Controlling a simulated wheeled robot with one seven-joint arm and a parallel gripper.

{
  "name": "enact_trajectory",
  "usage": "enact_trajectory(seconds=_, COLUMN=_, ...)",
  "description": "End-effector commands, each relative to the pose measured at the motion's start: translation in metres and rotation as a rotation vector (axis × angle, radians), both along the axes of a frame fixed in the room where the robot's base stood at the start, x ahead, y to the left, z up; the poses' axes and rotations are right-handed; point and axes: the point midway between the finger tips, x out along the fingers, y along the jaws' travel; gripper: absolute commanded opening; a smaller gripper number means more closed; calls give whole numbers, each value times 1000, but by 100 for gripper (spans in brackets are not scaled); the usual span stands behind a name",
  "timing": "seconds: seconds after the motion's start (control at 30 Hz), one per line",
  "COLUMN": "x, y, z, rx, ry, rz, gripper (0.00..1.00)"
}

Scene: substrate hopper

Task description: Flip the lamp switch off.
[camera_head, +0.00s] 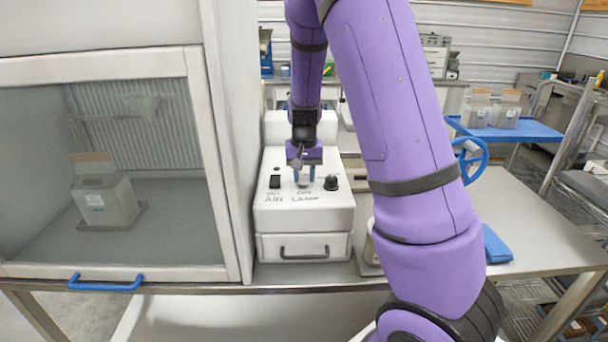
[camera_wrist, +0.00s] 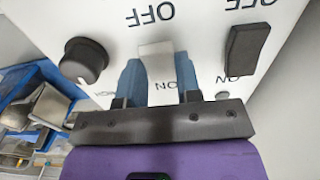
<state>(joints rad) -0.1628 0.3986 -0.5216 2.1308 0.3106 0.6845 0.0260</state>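The lamp switch is a pale grey lever (camera_wrist: 156,52) on the white control box (camera_head: 305,222), with OFF printed beyond it and ON on the side nearer my gripper in the wrist view. My gripper (camera_head: 305,175) points down at the box top. Its two blue fingers (camera_wrist: 157,80) stand apart, one on each side of the lever. I cannot tell whether they press on it. The lever's lower part is partly hidden between the fingers. In the head view the lever is small and mostly hidden by my gripper.
A black rocker switch (camera_wrist: 248,48) marked AIR and a black knob (camera_wrist: 84,60) flank the lever closely. A glass-fronted cabinet (camera_head: 226,130) stands close left of the box. A blue handwheel (camera_head: 472,160) is to the right. The bench (camera_head: 545,235) is mostly clear at right.

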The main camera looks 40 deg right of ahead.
Motion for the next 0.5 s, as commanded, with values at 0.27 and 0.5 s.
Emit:
enact_trajectory(seconds=0.27, x=-1, y=1, z=0, rx=-13, ry=-19, rz=0, gripper=8)
enact_trajectory(seconds=0.5, x=-4, y=3, z=0, rx=-97, ry=-140, rz=1, gripper=8)
